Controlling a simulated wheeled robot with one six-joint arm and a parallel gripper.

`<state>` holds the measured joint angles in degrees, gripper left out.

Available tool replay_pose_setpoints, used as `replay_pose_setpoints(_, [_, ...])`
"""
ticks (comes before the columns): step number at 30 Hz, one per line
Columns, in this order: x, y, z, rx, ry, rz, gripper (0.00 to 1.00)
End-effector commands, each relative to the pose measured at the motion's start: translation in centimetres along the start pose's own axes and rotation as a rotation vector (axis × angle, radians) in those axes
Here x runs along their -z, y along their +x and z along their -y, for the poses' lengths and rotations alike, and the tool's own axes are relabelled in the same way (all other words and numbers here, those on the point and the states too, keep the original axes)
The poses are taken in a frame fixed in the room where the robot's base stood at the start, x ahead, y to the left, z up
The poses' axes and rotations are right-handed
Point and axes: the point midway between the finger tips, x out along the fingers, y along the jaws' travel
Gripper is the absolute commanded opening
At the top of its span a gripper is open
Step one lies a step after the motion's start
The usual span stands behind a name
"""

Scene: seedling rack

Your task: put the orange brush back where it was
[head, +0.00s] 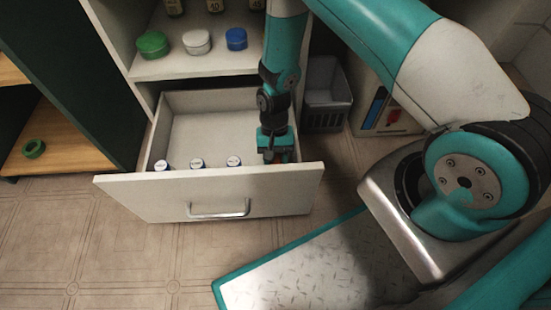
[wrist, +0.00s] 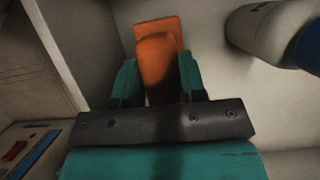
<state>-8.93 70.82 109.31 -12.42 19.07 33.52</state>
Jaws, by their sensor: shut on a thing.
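The orange brush (wrist: 158,42) shows in the wrist view between the two teal fingers of my gripper (wrist: 157,78), which is shut on it. In the head view my gripper (head: 276,150) points down inside the right end of the open drawer (head: 210,186), near its front wall. In the wrist view a pale drawer wall is close beside the brush. I cannot tell whether the brush touches the drawer floor.
Several white jars with dark blue marks, one of them here (head: 197,163), stand along the drawer's front. A shelf above holds a green lid (head: 153,45), a white tub (head: 197,42) and a blue lid (head: 236,39). A grey basket (head: 327,94) stands right of the drawer.

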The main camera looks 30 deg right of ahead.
Motion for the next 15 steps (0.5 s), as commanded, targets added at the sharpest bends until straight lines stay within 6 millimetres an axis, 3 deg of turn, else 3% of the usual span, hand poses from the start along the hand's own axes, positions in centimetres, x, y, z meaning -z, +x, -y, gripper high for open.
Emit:
replay_pose_setpoints(2, [0.11,0.30,0.00,0.000,0.000,0.000,0.16])
replay_pose_setpoints(3, [0.10,0.25,0.00,0.000,0.000,0.000,0.45])
replay_pose_setpoints(6, [0.09,0.23,0.00,0.000,0.000,0.000,0.64])
replay_pose_setpoints(15, [-0.03,-0.08,0.01,0.000,0.000,0.000,0.64])
